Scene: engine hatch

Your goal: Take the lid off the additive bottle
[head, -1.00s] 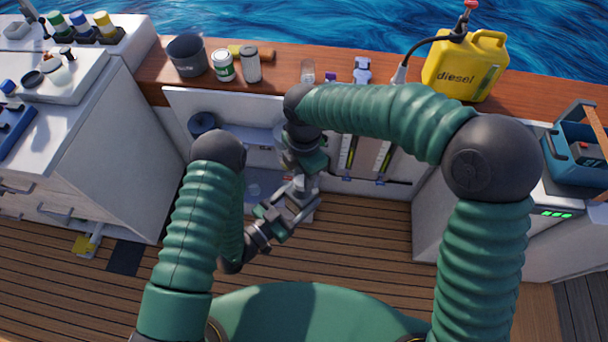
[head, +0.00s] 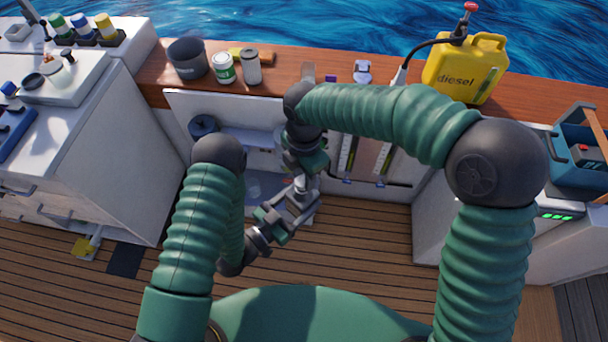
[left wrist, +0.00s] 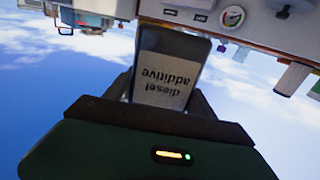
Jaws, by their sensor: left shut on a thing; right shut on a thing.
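The additive bottle (left wrist: 168,70), dark with a pale "diesel additive" label, is between the fingers of my left gripper in the left wrist view. The picture and label are upside down, and the bottle's lid end is hidden behind my gripper. In the head view my left gripper (head: 272,216) is low in front of the open hatch. My right gripper (head: 300,192) reaches down from above and meets it there. It is shut at the lid end, but the lid itself cannot be made out. Both grippers hide most of the bottle.
A bucket (head: 187,58), a green-and-white can (head: 223,68) and a grey can (head: 251,67) stand on the wooden ledge (head: 145,82). A yellow diesel canister (head: 465,70) is at right. A blue toolbox (head: 578,160) sits far right.

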